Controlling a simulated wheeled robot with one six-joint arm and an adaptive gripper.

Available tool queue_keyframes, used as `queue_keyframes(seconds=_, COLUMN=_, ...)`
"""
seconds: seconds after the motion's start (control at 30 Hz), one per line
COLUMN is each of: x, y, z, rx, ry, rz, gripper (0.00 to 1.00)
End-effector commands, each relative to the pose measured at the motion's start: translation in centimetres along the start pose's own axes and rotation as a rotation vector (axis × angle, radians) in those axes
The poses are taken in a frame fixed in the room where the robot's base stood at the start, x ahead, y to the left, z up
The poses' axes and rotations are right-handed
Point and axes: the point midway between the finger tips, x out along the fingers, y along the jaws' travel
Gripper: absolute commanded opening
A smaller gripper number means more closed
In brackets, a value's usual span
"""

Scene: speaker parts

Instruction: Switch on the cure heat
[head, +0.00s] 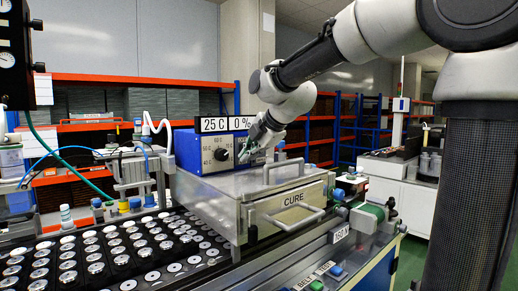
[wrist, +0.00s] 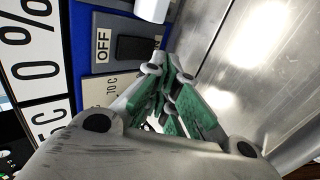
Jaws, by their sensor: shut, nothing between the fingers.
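In the wrist view a dark switch (wrist: 134,48) sits beside an OFF label (wrist: 103,44). My gripper (head: 246,153) is in front of the panel's right side, above the box lid. In the wrist view its green-padded fingers (wrist: 165,80) are shut and empty, with the tips near the switch. I cannot tell whether they touch the panel.
The box has a lid handle (head: 284,170) and a front handle (head: 291,220) that stick out. A tray of round speaker parts (head: 95,262) lies at the front left. Green and blue buttons (head: 316,285) are at the front edge. Tubes and fittings stand left of the controller.

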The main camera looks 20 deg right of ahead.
Motion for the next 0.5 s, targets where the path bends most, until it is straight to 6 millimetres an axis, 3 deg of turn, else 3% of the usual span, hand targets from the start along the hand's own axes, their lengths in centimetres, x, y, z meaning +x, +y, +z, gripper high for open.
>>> queue_keyframes(seconds=0.2, x=1.20, y=0.93, z=0.01, rx=0.000, ry=0.000, rz=0.000, gripper=0.00)
queue_keyframes(seconds=0.5, x=1.27, y=1.01, z=0.01, rx=0.001, ry=0.000, rz=0.000, gripper=0.00)
